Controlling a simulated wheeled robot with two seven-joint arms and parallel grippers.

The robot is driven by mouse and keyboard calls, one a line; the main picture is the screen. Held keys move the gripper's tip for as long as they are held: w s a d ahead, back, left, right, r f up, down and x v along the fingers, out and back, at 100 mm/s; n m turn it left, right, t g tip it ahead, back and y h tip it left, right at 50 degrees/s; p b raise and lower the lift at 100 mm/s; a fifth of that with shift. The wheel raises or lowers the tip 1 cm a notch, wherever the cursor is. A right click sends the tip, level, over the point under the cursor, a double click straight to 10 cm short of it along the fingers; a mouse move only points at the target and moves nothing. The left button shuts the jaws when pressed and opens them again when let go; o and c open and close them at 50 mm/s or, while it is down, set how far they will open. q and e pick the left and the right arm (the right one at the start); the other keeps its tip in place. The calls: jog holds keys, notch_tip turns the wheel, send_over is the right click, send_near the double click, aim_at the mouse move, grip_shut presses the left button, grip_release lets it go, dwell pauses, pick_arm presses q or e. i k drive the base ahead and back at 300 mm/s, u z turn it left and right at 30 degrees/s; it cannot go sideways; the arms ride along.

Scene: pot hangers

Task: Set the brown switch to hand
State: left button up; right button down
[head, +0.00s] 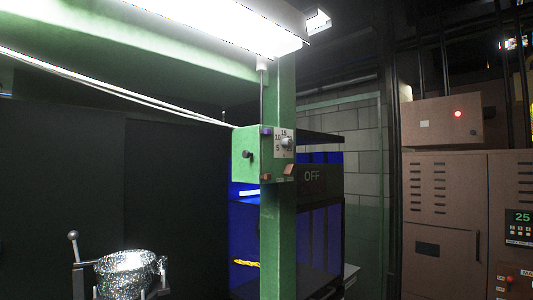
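No switch with a readable "hand" label shows. A green control box (248,155) on the green post carries a dial (286,141) with numbers around it, a dark knob (247,154) and a small brown piece (266,177) at its lower edge. I cannot tell whether that piece is a switch, or how it is set. A brown cabinet (445,220) at the right has a display (519,218) reading 25 and a red button (510,279) by a partly cut-off label. Neither of my grippers is in view.
The green post (278,230) stands in front of a blue cabinet (315,240) marked OFF. A foil-wrapped pot (128,272) and a ball-ended lever (74,250) are at the lower left. A brown box (440,123) with a red light is above the brown cabinet.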

aim_at(289, 169)
jog(key=z, duration=0.75)
jog(key=i, duration=0.55)
jog(key=u, duration=1.65)
